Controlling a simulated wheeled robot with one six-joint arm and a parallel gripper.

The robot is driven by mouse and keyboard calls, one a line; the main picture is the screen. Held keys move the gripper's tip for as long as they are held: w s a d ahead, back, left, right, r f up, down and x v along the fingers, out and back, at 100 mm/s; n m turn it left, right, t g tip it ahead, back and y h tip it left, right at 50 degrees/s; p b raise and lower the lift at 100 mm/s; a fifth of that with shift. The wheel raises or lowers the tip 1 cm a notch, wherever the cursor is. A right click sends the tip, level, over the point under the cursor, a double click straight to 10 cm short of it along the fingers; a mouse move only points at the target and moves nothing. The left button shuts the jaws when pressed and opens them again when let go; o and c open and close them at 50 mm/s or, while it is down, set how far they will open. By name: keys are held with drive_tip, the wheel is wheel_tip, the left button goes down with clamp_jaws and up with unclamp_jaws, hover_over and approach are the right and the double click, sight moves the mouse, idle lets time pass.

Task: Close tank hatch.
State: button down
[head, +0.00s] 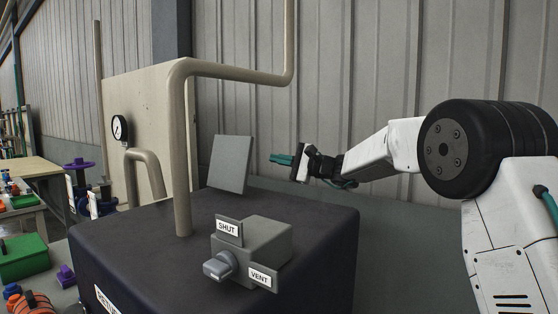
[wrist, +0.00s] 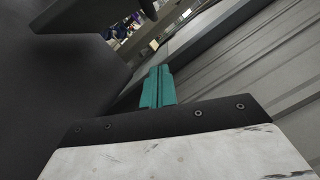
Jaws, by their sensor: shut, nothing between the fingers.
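The tank (head: 310,225) is a large dark box with a flat top. Its hatch (head: 231,164) is a square grey plate standing nearly upright on the top, leaning slightly back, so it is open. My gripper (head: 272,158), with teal fingers, is shut and empty to the right of the hatch, at about the height of its upper half. A gap shows between the fingertips and the hatch in the head view. In the wrist view the teal fingers (wrist: 158,88) lie together. A dark surface fills the left of that view; I cannot tell if it is the hatch.
A beige pipe (head: 182,150) rises from the tank top left of the hatch. A grey valve box (head: 255,250) with a knob and SHUT and VENT labels sits in front. A pressure gauge (head: 119,129) is behind left. A corrugated wall (head: 390,60) stands behind.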

drive_tip(key=a+r, duration=0.2)
drive_tip(key=a, duration=0.5)
drive_tip(key=shift+a+r, duration=0.15)
drive_tip(key=shift+s+r, duration=0.1)
drive_tip(key=shift+r, duration=0.05)
